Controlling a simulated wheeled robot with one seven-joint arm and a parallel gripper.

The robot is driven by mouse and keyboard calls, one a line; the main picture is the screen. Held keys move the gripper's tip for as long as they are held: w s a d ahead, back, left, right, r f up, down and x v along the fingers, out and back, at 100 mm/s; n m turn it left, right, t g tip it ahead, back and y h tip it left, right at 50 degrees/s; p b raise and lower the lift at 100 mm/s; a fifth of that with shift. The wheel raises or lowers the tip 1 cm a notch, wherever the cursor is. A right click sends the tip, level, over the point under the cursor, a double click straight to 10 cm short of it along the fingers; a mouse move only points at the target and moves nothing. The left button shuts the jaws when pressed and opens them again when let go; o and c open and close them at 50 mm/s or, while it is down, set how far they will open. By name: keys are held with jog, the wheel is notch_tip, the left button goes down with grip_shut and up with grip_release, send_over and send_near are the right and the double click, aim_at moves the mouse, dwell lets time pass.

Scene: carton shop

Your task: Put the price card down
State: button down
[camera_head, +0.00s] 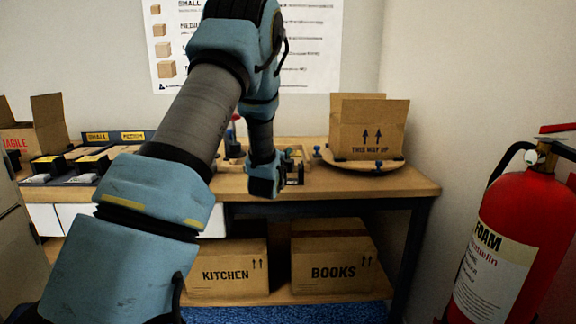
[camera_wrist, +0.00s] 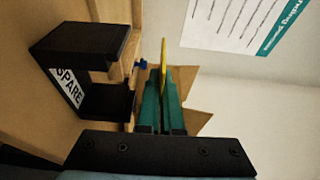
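My gripper (camera_head: 266,180) is low over the middle of the workbench in the head view, seen from behind. In the wrist view its two green fingers (camera_wrist: 159,100) are close together on a thin yellow card, the price card (camera_wrist: 163,54), seen edge-on. Its face cannot be read. The head view does not show the card clearly. A black holder (camera_wrist: 82,42) marked "SPARE" stands beside the fingers in the wrist view, apart from the card.
An open carton (camera_head: 368,128) marked "THIS WAY UP" stands on a round board (camera_head: 330,158) at the bench's right. Black blocks with yellow labels (camera_head: 90,158) and another open carton (camera_head: 48,122) are at left. Boxes (camera_head: 333,270) fill the lower shelf. A fire extinguisher (camera_head: 512,235) stands right.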

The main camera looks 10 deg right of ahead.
notch_tip(320, 180, down, 4)
jog(key=shift+r, duration=0.25)
jog(key=shift+f+b, duration=0.35)
jog(key=shift+b, duration=0.05)
jog(key=c, duration=1.1)
grip_release()
jog(key=shift+r, duration=0.1)
